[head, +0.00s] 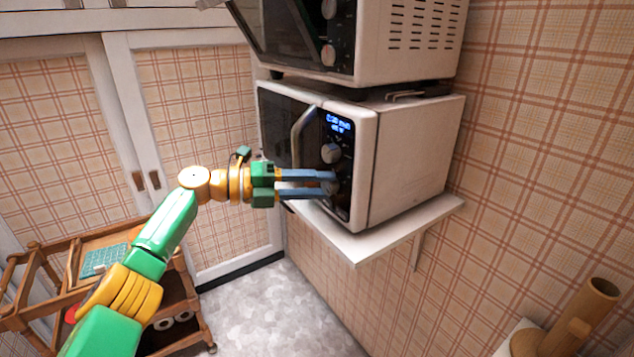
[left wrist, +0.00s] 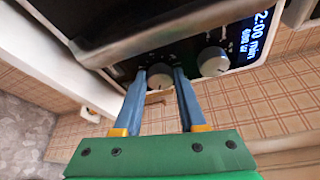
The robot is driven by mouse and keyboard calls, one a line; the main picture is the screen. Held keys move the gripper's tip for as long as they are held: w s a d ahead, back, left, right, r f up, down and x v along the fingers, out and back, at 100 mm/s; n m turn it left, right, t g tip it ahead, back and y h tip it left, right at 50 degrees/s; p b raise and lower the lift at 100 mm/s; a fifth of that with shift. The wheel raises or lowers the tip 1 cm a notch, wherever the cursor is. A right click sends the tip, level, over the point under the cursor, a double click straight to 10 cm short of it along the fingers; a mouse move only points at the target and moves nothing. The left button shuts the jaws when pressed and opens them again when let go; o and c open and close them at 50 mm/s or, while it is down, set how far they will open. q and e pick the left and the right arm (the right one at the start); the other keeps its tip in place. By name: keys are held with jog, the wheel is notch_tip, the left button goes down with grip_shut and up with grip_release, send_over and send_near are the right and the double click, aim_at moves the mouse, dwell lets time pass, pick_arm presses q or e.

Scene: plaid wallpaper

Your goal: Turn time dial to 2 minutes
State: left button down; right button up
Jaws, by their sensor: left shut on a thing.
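The lower microwave (head: 415,150) has a black control panel with two round silver dials. My left gripper (head: 331,181) is shut on the lower dial, which shows between its blue fingers in the left wrist view (left wrist: 160,82). The upper dial (head: 330,153) is free and sits just above the fingers; it also shows in the left wrist view (left wrist: 212,62). The blue display (head: 340,124) is lit, and in the left wrist view (left wrist: 254,32) it reads "2:00 min" with a smaller power line. No label tells which dial sets the time. My right gripper is not in view.
The microwave door handle (head: 302,135) stands out left of the panel, close above the gripper. The microwave rests on a white wall shelf (head: 390,238). Another microwave (head: 408,35) is stacked on top. A wooden cart (head: 190,300) stands at lower left.

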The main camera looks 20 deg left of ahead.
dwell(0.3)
pick_arm(q)
jog(key=shift+c, duration=2.3)
grip_release()
jog(key=b+v, duration=0.2)
jog(key=v, duration=0.5)
jog(key=shift+r, duration=0.1)
